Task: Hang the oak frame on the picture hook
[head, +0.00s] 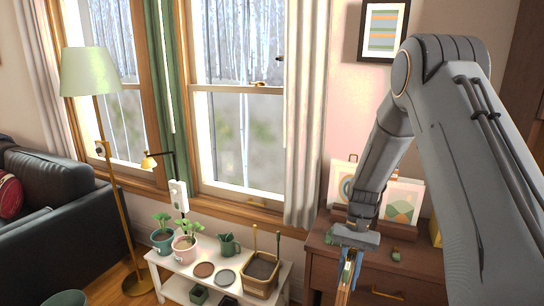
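My gripper (348,264) points down in front of the dresser at the lower right. Its fingers are close together on a thin piece with a light wood edge, which looks like the oak frame (344,293) seen edge-on. The bottom of that piece is cut off by the picture's lower edge, and its face is turned away. I cannot make out the picture hook; my arm covers part of the wall at the right. A dark-framed striped picture (383,30) hangs on the wall at the top.
A brown dresser (318,262) stands behind my gripper, with prints (403,203) leaning in a wooden rack on it. A low white bench (233,262) holds potted plants and a basket (262,272). A floor lamp (90,72) and a dark sofa (60,190) are at left.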

